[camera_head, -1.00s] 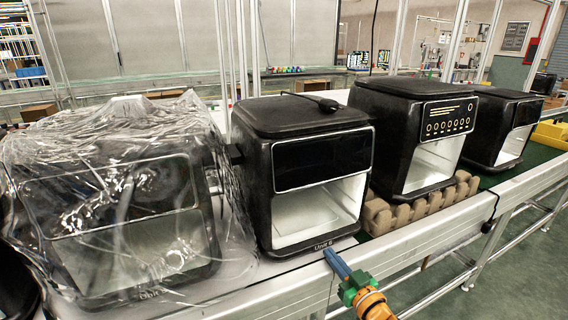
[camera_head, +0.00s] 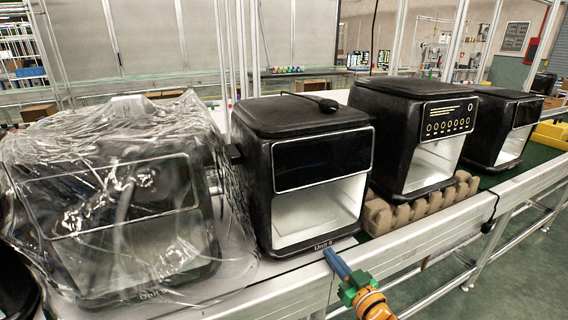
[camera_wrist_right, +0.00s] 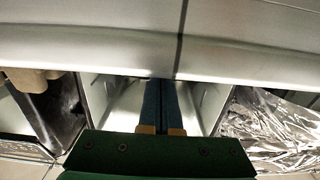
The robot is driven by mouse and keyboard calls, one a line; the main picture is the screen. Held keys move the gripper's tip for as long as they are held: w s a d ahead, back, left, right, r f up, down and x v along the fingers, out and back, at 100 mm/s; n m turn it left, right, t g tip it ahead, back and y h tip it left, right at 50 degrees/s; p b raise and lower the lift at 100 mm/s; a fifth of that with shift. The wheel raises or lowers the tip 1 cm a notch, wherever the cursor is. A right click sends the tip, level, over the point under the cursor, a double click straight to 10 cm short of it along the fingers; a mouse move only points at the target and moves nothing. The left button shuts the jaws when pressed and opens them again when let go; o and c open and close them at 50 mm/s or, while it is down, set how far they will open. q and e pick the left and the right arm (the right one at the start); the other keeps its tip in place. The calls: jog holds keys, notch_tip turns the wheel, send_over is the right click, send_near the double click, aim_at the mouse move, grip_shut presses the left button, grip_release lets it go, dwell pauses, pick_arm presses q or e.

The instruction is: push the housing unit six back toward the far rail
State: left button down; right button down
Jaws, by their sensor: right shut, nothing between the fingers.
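The housing labelled Unit 6 (camera_head: 262,190) stands upright on the conveyor at the middle of the head view, black with an open bright cavity in front. A plug lies on its lid. My right gripper (camera_head: 332,256) is shut and empty, its blue fingers at the front rail just below the unit's lower front edge. In the right wrist view the shut fingers (camera_wrist_right: 160,95) lie in front of the unit's bright cavity (camera_wrist_right: 112,100); I cannot tell whether they touch it. My left gripper is in neither view.
A plastic-wrapped housing (camera_head: 110,190) stands close on the left. Another housing (camera_head: 412,130) sits on a cardboard tray (camera_head: 425,207) to the right, with a further one (camera_head: 500,125) beyond. The conveyor's front rail (camera_head: 440,225) runs along the near side.

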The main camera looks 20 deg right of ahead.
aim_at(321, 242)
jog(key=shift+w, duration=0.15)
jog(key=shift+w+a+b, duration=0.1)
jog(key=shift+w+b, duration=0.7)
jog(key=shift+w, duration=0.4)
jog(key=shift+w, duration=0.1)
jog(key=shift+w+a+b, duration=0.1)
jog(key=shift+w+b, duration=0.8)
jog(key=shift+w, duration=0.4)
jog(key=shift+s+r+p, duration=0.1)
jog(key=shift+s+p, duration=0.2)
jog(key=shift+p, duration=0.2)
jog(key=s+p, duration=0.3)
jog(key=s, duration=0.1)
jog(key=shift+s, duration=0.35)
jog(key=shift+s+d, duration=0.2)
jog(key=shift+s, duration=0.15)
